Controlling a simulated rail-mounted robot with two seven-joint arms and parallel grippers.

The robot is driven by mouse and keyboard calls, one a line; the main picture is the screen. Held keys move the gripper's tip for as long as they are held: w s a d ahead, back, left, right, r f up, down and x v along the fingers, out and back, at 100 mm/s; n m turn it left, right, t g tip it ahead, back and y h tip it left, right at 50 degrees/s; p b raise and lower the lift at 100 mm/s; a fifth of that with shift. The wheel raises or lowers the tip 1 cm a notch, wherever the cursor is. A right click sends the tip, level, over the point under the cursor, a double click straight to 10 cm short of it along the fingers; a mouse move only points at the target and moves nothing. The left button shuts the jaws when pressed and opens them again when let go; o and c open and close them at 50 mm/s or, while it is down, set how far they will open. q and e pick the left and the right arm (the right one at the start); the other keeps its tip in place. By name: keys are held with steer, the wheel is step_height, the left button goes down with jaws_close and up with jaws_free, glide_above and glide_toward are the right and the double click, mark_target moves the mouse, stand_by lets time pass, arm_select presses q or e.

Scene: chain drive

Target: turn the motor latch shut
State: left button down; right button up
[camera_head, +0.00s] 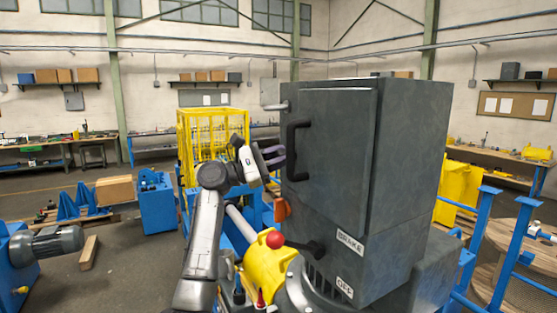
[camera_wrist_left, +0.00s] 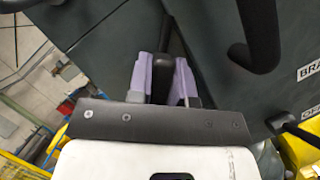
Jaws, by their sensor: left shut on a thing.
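A tall dark grey cabinet (camera_head: 335,140) stands right of the middle, with a black bar handle (camera_head: 292,150) on its door. My left gripper (camera_head: 270,158) is at the cabinet's left edge, left of that bar handle. In the left wrist view my left gripper (camera_wrist_left: 164,82) has its two pale purple fingers on either side of a black latch lever (camera_wrist_left: 164,72), and it is shut on it. The bar handle also shows in the left wrist view (camera_wrist_left: 262,40), apart from the fingers. In the head view the lever cannot be told from the gripper. My right gripper is out of view.
A red ball knob (camera_head: 275,240) stands near a yellow housing (camera_head: 264,265) below my left gripper. A black lever (camera_head: 313,248) sits beside the BRAKE label (camera_head: 350,243). A yellow cage (camera_head: 195,130) stands behind my left arm. Open floor lies to the left.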

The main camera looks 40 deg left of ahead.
arm_select(q)
steer(key=m+g, duration=0.2)
steer(key=m, duration=0.3)
steer(key=shift+m+p, duration=0.3)
steer(key=shift+p, duration=0.1)
steer(key=m+g+p, duration=0.1)
steer(key=m, duration=0.3)
steer(key=shift+d+f+g, duration=0.1)
steer(key=shift+g, duration=0.3)
steer(key=shift+f+m, duration=0.1)
steer(key=shift+m, duration=0.4)
steer(key=c, duration=1)
jaws_free()
steer(key=shift+c, duration=0.2)
